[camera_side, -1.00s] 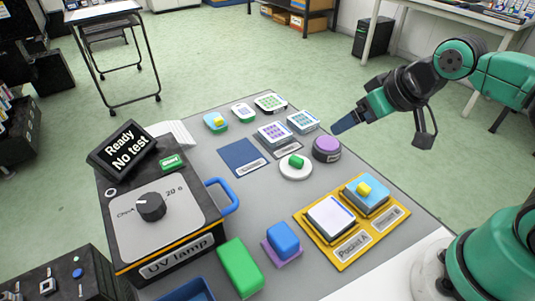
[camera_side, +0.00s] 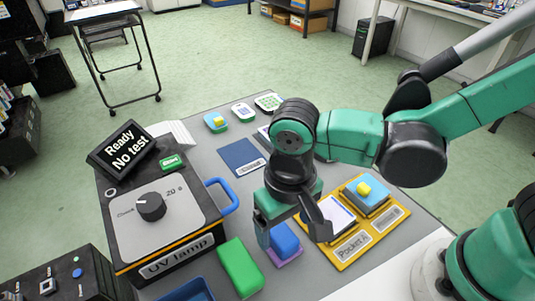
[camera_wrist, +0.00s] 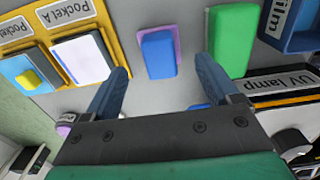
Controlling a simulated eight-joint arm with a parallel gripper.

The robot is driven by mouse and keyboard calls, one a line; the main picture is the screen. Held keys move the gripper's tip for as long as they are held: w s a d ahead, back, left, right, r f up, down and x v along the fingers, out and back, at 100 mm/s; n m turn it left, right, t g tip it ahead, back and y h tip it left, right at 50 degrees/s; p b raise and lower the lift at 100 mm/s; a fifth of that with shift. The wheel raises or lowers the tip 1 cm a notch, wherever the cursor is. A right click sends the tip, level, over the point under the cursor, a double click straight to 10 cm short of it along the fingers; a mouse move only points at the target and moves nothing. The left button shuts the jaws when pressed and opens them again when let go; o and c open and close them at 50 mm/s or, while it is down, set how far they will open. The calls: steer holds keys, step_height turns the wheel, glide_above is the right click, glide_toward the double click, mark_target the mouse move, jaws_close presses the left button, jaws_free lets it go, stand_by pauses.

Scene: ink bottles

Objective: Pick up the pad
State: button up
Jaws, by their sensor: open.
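No label in view names the pad; the block between my fingers is blue on a thin purple base. This blue block (camera_side: 285,239) stands on the grey table, and its purple base (camera_side: 288,258) shows below it. My gripper (camera_side: 293,232) is open and pointing down over the table, partly in front of the block in the side view. In the wrist view the blue block (camera_wrist: 158,56) lies between and beyond the two open blue fingers (camera_wrist: 162,72). I see no contact with it.
A green block (camera_side: 240,267) stands just left of the blue one. The UV lamp (camera_side: 160,215) with its blue handle is further left. The yellow pocket tray (camera_side: 352,247) is close on the right, holding a white-topped item and a blue-and-yellow one. A blue bin (camera_wrist: 292,25) shows in the wrist view.

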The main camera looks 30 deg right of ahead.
mark_target(285, 237)
steer(key=shift+f, duration=2.4)
jaws_close()
steer(key=shift+r, duration=0.1)
step_height(285, 237, up, 20)
steer(key=c, duration=0.8)
jaws_free()
steer(key=c, duration=0.4)
